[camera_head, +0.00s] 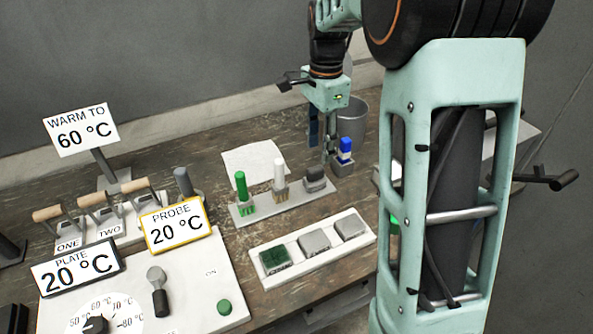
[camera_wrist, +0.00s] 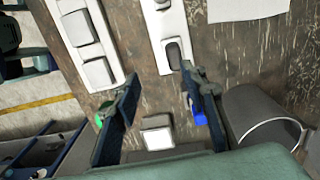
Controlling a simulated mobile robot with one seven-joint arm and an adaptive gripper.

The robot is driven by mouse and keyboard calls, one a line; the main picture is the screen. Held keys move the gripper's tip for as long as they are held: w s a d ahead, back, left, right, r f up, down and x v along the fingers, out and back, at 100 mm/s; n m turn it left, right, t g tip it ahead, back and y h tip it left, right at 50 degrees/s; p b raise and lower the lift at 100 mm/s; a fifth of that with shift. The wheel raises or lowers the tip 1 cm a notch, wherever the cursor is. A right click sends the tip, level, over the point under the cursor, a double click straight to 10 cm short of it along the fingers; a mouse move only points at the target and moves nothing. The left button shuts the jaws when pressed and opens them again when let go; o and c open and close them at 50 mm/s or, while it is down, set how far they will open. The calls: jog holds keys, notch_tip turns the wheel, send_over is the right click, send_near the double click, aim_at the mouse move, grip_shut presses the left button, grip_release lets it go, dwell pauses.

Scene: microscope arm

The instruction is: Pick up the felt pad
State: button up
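No piece is labelled as the felt pad, so I cannot be sure which it is. A dark grey rounded block (camera_head: 315,179) sits at the right end of the narrow rack (camera_head: 292,203); this block also shows in the wrist view (camera_wrist: 174,52). Square pads, one green (camera_head: 275,258) and two grey (camera_head: 314,242) (camera_head: 350,226), sit in a white tray (camera_head: 262,248) in front. My gripper (camera_head: 322,140) points down above the table, behind and right of the rack. In the wrist view its fingers (camera_wrist: 160,76) are apart with nothing held between them.
A blue-and-white piece (camera_head: 345,150) stands on a small grey block close to my gripper. A grey bin (camera_head: 353,115) is behind it. Green (camera_head: 242,185) and white (camera_head: 279,174) upright pieces stand in the rack. A white sheet (camera_head: 253,160) lies behind. A control panel (camera_head: 200,275) fills the left front.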

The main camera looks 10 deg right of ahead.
aim_at(315, 168)
jog(key=shift+w+a, duration=0.2)
jog(key=shift+w, duration=0.45)
jog(key=shift+w+a+f, duration=0.1)
jog(key=shift+f, duration=0.2)
notch_tip(315, 168, down, 5)
jog(key=shift+r, duration=0.2)
jog(key=shift+w+f+p, duration=0.2)
jog(key=shift+f+p, duration=0.05)
jog(key=shift+f, duration=1.1)
jog(key=shift+w+f+p, duration=0.15)
jog(key=shift+f+p, duration=0.05)
jog(key=shift+f, duration=1.15)
jog(key=shift+c, duration=0.4)
grip_shut()
